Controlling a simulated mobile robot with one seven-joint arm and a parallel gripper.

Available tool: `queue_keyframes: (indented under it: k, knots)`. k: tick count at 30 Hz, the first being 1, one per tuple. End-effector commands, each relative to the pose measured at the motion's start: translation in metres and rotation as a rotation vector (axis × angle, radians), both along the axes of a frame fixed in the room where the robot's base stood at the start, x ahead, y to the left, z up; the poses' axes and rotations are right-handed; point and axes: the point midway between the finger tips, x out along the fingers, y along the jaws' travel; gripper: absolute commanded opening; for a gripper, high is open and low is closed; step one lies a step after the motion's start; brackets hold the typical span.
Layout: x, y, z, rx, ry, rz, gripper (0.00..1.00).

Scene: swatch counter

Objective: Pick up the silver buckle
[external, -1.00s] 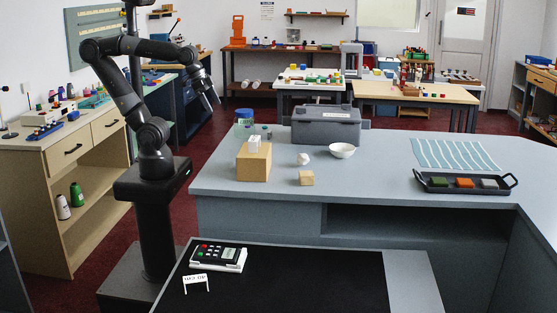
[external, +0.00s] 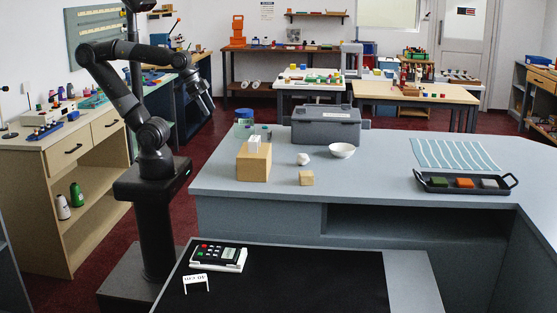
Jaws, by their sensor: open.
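I cannot make out a silver buckle for certain in the external view. No thing on the counter (external: 400,220) clearly has a buckle's shape, and it may be too small or hidden behind other things. My gripper (external: 206,106) hangs at the end of the raised, bent arm, left of the counter and above its level. It points down and to the right. It is open, and I see nothing between its fingers.
A tan box (external: 253,166) with small white pieces on top stands at the counter's left. A black tray (external: 465,189) with swatches lies right.

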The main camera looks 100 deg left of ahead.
Motion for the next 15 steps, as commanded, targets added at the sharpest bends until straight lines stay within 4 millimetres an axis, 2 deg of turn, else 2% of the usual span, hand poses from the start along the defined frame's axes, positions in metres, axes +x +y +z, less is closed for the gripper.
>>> queue_keyframes:
  k: [5,15]
  knots:
    - [0.018,0.006,0.007,0.008,0.040,0.000,0.67]
    - [0.097,0.039,0.021,0.032,0.203,-0.021,0.67]
